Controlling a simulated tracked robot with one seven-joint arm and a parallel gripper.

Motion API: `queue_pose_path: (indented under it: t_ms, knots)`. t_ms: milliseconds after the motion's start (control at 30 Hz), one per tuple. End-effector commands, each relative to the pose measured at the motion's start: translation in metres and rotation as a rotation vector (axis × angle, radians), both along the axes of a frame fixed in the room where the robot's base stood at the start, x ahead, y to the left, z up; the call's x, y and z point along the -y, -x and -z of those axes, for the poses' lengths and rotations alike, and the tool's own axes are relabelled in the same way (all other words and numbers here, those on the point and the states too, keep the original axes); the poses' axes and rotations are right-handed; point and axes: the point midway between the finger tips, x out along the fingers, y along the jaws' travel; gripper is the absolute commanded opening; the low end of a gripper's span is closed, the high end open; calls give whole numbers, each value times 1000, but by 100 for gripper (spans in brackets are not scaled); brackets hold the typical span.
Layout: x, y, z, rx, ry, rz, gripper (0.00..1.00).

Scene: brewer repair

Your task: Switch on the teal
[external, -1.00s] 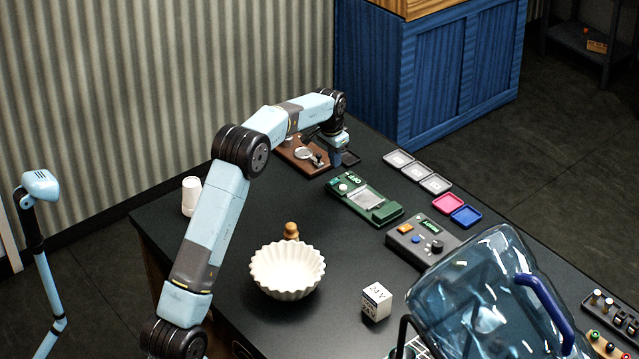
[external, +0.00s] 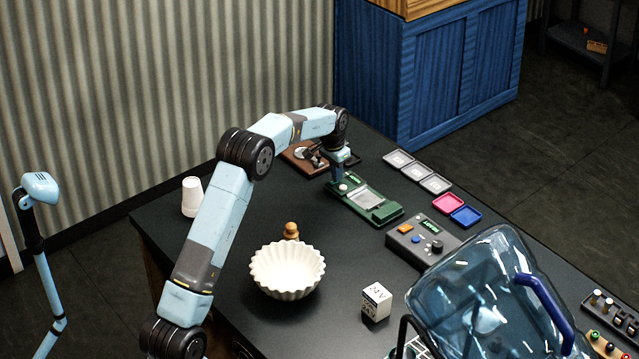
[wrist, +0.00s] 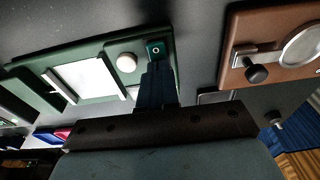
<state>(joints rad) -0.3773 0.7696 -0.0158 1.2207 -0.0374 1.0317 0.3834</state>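The green device (external: 367,203) lies on the black table, with a pale panel, a white round knob (wrist: 127,62) and a small teal square switch (wrist: 156,53) with a light ring mark at one corner. The device also shows in the wrist view (wrist: 101,104). My gripper (wrist: 154,68) points down at that corner, its blue fingers together and holding nothing visible. In the wrist view the fingertips overlap the lower edge of the teal switch; I cannot tell whether they touch it. In the external view my gripper (external: 337,181) hides the switch.
A brown board (wrist: 242,22) with a black knob and a ring lies beside the device. A grey control box (external: 408,244), pink tray (external: 447,204) and blue tray (external: 467,216) lie to the right.

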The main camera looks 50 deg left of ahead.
Motion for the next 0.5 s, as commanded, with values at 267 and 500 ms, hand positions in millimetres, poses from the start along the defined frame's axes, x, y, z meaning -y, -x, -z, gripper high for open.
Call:
queue_pose_path:
  t_ms: [267,500]
  knots:
    - [2,2,8,-10,5,1,0]
    - [2,11,10,-18,8,1,0]
